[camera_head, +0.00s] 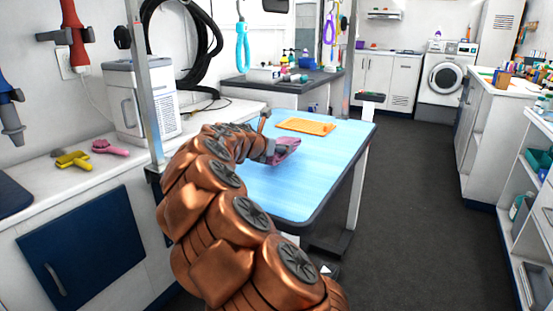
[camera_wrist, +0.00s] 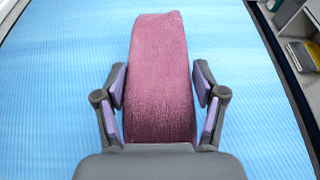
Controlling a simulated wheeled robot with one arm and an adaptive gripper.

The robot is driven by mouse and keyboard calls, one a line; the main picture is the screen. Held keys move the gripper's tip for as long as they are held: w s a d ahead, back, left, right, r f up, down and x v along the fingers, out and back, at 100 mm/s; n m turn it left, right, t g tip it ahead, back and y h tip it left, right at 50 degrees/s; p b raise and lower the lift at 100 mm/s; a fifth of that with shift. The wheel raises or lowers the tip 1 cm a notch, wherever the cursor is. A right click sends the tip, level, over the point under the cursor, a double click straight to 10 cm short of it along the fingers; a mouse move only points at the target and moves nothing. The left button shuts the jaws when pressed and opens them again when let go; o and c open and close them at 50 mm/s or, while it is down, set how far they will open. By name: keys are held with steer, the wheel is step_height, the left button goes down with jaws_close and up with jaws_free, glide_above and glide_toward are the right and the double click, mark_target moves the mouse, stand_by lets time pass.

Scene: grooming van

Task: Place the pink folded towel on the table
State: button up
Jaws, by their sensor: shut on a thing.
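The pink folded towel (camera_wrist: 160,75) is between the two finger pads of my gripper (camera_wrist: 161,100) in the wrist view. The gripper is shut on it. In the head view the towel (camera_head: 286,147) shows at the end of my copper-coloured arm, over the blue-topped table (camera_head: 290,193). The gripper (camera_head: 272,153) is partly hidden by the arm there. The table's blue ribbed top (camera_wrist: 60,90) fills most of the wrist view below the towel. I cannot tell whether the towel touches the tabletop.
An orange board (camera_head: 305,126) lies on the far part of the table. A metal post (camera_head: 147,90) stands at the table's left side. A white counter (camera_head: 50,190) on the left holds a yellow brush (camera_head: 73,160) and a pink brush (camera_head: 109,148). The table's front right is clear.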

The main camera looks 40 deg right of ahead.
steer(key=shift+w+f+b, duration=0.1)
steer(key=shift+f+b, duration=0.75)
steer(key=shift+f, duration=0.9)
steer(key=o, duration=1.1)
steer(key=shift+f, duration=0.1)
steer(key=shift+o, duration=0.2)
steer(key=shift+a+r, duration=0.4)
steer(key=shift+a, duration=0.05)
steer(key=p+v, duration=0.3)
steer(key=v, duration=0.8)
